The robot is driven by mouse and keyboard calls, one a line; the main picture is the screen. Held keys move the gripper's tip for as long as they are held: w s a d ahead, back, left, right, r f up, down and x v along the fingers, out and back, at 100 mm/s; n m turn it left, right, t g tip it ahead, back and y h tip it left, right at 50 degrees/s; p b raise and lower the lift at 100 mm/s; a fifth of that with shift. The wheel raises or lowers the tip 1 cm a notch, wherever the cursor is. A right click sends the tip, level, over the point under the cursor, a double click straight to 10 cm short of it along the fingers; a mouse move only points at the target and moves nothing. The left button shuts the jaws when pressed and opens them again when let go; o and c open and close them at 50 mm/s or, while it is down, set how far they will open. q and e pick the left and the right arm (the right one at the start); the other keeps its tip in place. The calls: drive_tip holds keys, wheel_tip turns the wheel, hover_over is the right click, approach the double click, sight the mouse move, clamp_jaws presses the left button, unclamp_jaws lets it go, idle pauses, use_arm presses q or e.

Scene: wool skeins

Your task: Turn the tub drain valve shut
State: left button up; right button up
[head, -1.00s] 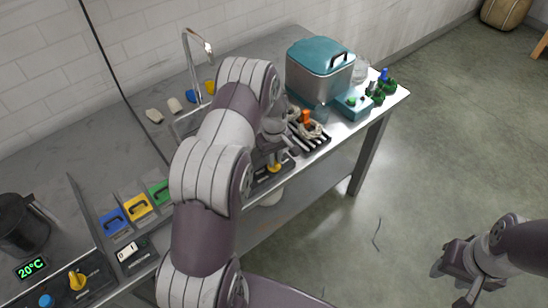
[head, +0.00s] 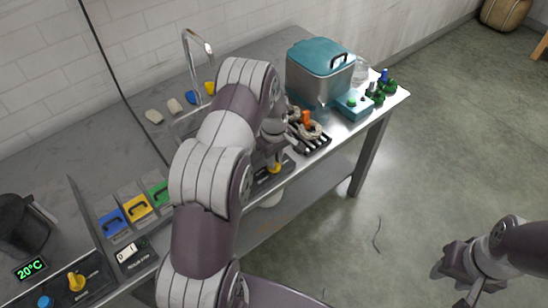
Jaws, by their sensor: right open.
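A yellow knob (head: 274,168) sits on a small black panel (head: 262,180) at the bench's front edge. I take it for the drain valve, but its label is not readable. My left gripper (head: 274,156) points down right at this knob. Its fingers are small and partly merge with the knob, so I cannot tell if they grip it. A metal tub with a teal lid (head: 320,58) stands further back on the bench. My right gripper (head: 460,288) is open and empty, low at the right over the floor.
A black rack (head: 318,146) with a skein and orange piece stands right of the knob. A teal box (head: 354,106) and green-capped bottles (head: 376,92) are behind it. A tap (head: 190,62) rises behind my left arm. The right floor is mostly clear.

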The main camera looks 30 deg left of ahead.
use_arm(q)
drive_tip(key=shift+o, duration=1.4)
wheel_tip(320, 180, up, 13)
drive_tip(key=b, duration=0.1)
drive_tip(key=shift+b, duration=0.4)
drive_tip(key=shift+f, duration=0.1)
